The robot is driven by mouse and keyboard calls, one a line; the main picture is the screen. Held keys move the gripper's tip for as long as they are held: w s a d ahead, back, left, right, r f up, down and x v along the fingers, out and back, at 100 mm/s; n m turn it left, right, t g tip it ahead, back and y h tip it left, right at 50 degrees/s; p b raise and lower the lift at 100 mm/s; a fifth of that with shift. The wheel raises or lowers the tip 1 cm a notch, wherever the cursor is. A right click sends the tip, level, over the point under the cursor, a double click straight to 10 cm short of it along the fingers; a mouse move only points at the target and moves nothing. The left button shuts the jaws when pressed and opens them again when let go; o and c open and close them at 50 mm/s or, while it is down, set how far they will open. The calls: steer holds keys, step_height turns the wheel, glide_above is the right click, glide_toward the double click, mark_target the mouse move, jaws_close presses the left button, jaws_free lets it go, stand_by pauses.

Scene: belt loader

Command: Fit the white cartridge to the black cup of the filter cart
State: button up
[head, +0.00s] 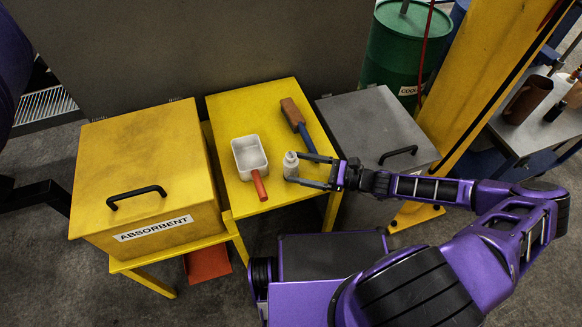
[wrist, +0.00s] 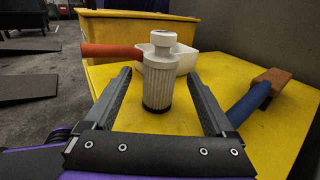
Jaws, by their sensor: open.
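The white cartridge (head: 290,161) stands upright on the yellow table (head: 232,108), near its right edge. In the wrist view the cartridge (wrist: 158,82) has a pleated body, a white knob on top and a dark base. My gripper (head: 294,168) is open, with one finger on each side of the cartridge. In the wrist view a gap shows between the cartridge and each finger of my gripper (wrist: 158,74). I cannot make out the filter cart or its black cup for certain in either view.
A white scoop (head: 249,152) with a red handle lies just left of the cartridge. A brush (head: 292,115) with a blue handle lies behind it. A yellow absorbent bin (head: 145,175) stands left, a grey lidded box (head: 372,125) right. A grey bench (head: 520,137) stands far right.

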mark_target(292, 155)
steer(key=shift+x, duration=1.45)
jaws_close()
step_height(292, 155, up, 10)
steer(key=shift+f+p, duration=0.1)
steer(key=shift+p, duration=1.05)
steer(key=c, duration=0.8)
jaws_free()
jaws_close()
